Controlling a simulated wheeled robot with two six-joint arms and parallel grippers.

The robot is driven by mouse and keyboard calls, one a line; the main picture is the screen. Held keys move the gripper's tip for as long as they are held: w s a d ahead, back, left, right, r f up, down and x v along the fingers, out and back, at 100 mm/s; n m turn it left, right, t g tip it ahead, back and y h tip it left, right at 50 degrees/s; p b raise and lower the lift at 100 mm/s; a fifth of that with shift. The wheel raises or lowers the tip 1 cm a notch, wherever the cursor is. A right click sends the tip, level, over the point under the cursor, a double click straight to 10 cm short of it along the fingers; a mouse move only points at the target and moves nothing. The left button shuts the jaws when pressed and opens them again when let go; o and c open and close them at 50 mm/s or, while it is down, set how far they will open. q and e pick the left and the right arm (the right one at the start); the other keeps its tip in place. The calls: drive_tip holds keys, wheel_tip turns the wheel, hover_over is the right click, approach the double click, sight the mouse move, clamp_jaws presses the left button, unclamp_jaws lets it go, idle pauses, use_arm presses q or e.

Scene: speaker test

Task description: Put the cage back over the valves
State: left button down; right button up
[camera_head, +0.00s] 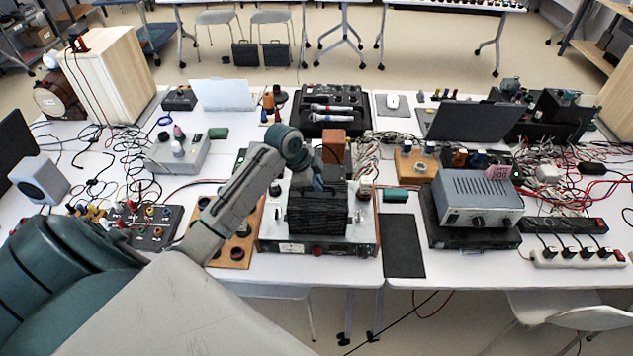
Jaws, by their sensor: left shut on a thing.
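The black slatted cage (317,212) is at the amplifier (352,249), a low metal chassis with a light top, near the table's front edge. The cage looks roughly upright, over the middle of the chassis. I cannot tell whether its bottom edge touches the chassis top. My left gripper (308,180) reaches in from the left and is shut on the cage near its upper edge. The valves are hidden behind or under the cage. My right gripper is not in view.
A wooden board (237,251) with dark round parts lies left of the amplifier, below my left arm. A dark flat mat (403,246) lies to its right, then a grey power unit (478,198). A microphone case (330,107) stands behind. Cables crowd the table.

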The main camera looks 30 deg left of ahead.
use_arm(q)
drive_tip(key=shift+f, duration=0.1)
drive_tip(key=c, duration=1.4)
unclamp_jaws()
drive_tip(key=shift+c, duration=0.2)
